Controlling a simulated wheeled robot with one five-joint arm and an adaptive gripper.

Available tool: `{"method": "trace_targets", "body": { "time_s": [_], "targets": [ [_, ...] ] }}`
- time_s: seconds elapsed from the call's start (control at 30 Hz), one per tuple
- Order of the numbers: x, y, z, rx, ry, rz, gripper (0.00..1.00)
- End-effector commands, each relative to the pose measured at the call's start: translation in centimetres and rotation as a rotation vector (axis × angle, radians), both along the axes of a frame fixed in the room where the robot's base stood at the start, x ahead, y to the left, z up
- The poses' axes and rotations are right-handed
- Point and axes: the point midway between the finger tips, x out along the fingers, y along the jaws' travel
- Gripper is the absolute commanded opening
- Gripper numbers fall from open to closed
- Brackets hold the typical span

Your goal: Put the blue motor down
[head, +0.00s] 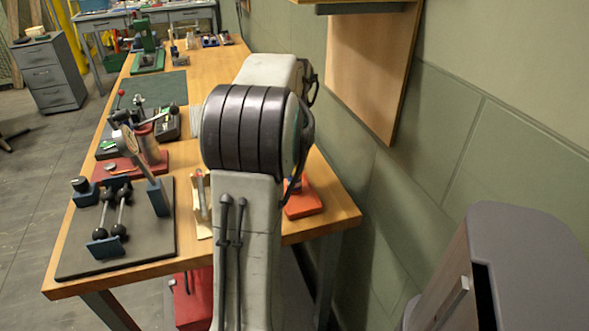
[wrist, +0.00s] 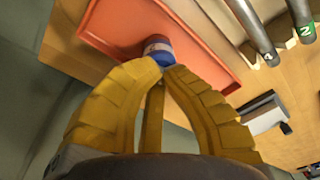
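I cannot tell whether the motor touches the tray floor. In the head view my arm hides the gripper. The tray (head: 305,204) shows there at the bench's right edge, with a bit of blue above it, mostly hidden.
Numbered grey cylinders (wrist: 252,30) lie beside the tray in the wrist view. A dark board (head: 130,245) with a blue fixture and black-knobbed rods lies at the bench's near left. A red-based device (head: 130,165) stands behind it. The wall (head: 370,200) is close on the right.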

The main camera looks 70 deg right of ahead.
Motion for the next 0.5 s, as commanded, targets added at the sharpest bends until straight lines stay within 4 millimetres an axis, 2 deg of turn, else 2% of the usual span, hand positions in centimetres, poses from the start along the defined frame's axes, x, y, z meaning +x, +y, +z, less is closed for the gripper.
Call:
{"method": "trace_targets", "body": {
  "time_s": [0.07,0.1,0.33,0.5],
  "targets": [
    [0.01,-0.01,-0.30,0.000,0.000,0.000,0.00],
    [0.00,0.00,-0.20,0.000,0.000,0.000,0.07],
    [0.00,0.01,-0.20,0.001,0.000,0.000,0.28],
    [0.00,0.01,-0.19,0.001,0.000,0.000,0.30]
  ]
}}
